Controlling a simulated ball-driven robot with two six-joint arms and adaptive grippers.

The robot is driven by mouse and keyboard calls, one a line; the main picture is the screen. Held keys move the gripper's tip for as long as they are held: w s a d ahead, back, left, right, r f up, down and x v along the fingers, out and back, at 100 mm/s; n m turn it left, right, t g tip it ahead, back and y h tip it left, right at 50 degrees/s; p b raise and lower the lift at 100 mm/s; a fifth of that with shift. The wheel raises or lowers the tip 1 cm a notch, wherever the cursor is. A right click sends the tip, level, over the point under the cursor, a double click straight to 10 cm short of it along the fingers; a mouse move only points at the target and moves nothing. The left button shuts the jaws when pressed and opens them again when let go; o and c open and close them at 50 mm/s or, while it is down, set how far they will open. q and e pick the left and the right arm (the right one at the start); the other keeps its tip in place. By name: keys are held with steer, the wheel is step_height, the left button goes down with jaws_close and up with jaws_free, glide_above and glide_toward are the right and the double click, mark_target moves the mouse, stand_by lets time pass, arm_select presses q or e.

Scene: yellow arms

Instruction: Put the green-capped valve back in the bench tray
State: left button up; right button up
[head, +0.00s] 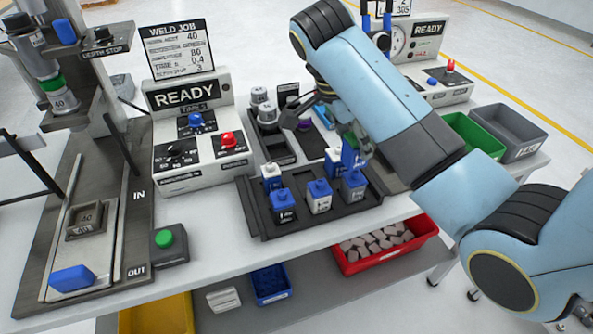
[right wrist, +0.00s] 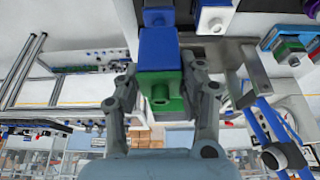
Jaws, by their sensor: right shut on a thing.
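My right gripper (right wrist: 162,88) is shut on the green-capped valve (right wrist: 160,92); the green part sits between the two fingers in the right wrist view. A blue block (right wrist: 158,48) shows directly beyond the green part; I cannot tell whether it belongs to the held valve. In the head view, the right gripper (head: 355,145) is at the back right of the dark bench tray (head: 268,228), and the arm partly hides it. The tray holds several white-bodied, blue-capped valves, such as one at its front (head: 319,197).
A READY console (head: 190,130) stands left of the tray, and a green button box (head: 165,243) is on the bench's front left. A press (head: 85,180) stands at the far left. A red bin (head: 350,265) sits below the bench; green (head: 475,140) and grey (head: 515,125) bins are at right.

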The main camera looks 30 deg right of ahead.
steer(key=w+a+f, duration=0.1)
steer(key=w+f, duration=0.1)
steer(key=w, duration=0.1)
steer(key=w+a+f, duration=0.2)
steer(key=w, duration=0.1)
steer(key=w+a+f+b, duration=0.1)
steer(key=w+f, duration=0.1)
steer(key=w, duration=0.1)
steer(key=shift+w+a+f, duration=0.1)
steer(key=shift+a+f, duration=0.2)
steer(key=shift+a, duration=0.05)
step_height(320, 180, down, 3)
steer(key=shift+f, duration=0.4)
arm_select(q)
steer(key=shift+w+f, duration=0.2)
steer(key=shift+f, duration=0.35)
steer(key=shift+w+f, duration=0.2)
steer(key=shift+f, duration=0.35)
